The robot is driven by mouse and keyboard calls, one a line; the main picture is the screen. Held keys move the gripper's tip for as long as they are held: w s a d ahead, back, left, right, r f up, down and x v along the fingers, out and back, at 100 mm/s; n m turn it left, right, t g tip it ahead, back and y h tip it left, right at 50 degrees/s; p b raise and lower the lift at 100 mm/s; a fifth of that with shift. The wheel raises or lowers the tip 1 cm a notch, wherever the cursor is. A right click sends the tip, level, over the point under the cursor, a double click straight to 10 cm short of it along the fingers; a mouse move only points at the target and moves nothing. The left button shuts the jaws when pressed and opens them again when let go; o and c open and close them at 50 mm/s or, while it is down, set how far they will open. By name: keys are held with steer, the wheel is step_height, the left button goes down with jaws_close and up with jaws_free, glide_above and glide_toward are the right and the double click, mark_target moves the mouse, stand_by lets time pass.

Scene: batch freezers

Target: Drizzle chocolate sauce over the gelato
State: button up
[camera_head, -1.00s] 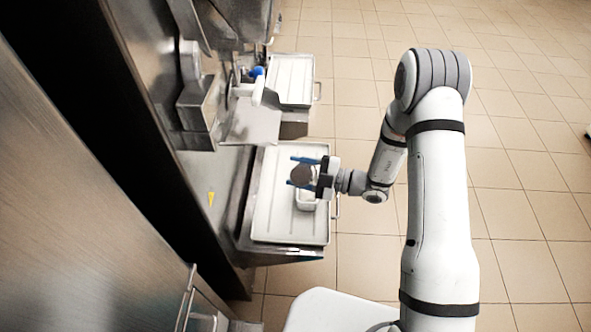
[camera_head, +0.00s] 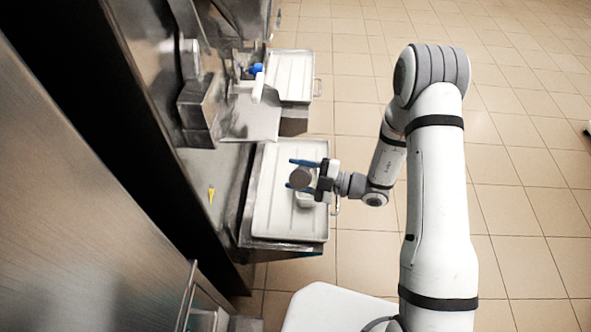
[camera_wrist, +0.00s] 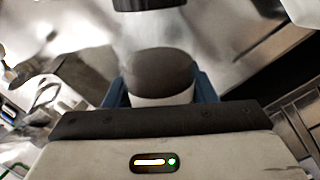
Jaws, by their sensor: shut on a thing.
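My gripper (camera_head: 305,176) is shut on a round container with a dark brown end (camera_head: 300,178). In the wrist view the container (camera_wrist: 160,72) sits between the blue fingers, with a brown upper part and a white band below. It is held over the near white tray (camera_head: 268,215). A small white tub (camera_head: 306,200) shows under the gripper on that tray, partly hidden by it. I cannot make out any gelato or what is in the tub.
A steel batch freezer (camera_head: 200,110) stands along the left, with a spout over a steel shelf (camera_head: 252,122). A second white tray (camera_head: 290,75) lies farther back. A yellow mark (camera_head: 211,194) is on the steel front. Tiled floor to the right is clear.

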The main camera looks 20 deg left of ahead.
mark_target(297, 180)
steer(key=shift+s+d+p, duration=0.2)
steer(key=shift+s+d, duration=0.05)
steer(key=shift+s, duration=0.65)
steer(key=shift+s+d+p, duration=0.15)
steer(key=shift+s+d, duration=0.05)
steer(key=shift+s, duration=0.7)
steer(key=shift+f+n+b, duration=0.15)
steer(key=shift+n+b, duration=0.45)
steer(key=shift+n, duration=1.4)
steer(key=shift+r, duration=0.25)
steer(key=shift+r+n+b, duration=0.15)
steer(key=shift+r+n, duration=0.45)
steer(key=shift+n, duration=0.55)
steer(key=shift+r+n+b, duration=0.15)
steer(key=shift+r+n, duration=0.4)
steer(key=shift+n, duration=0.6)
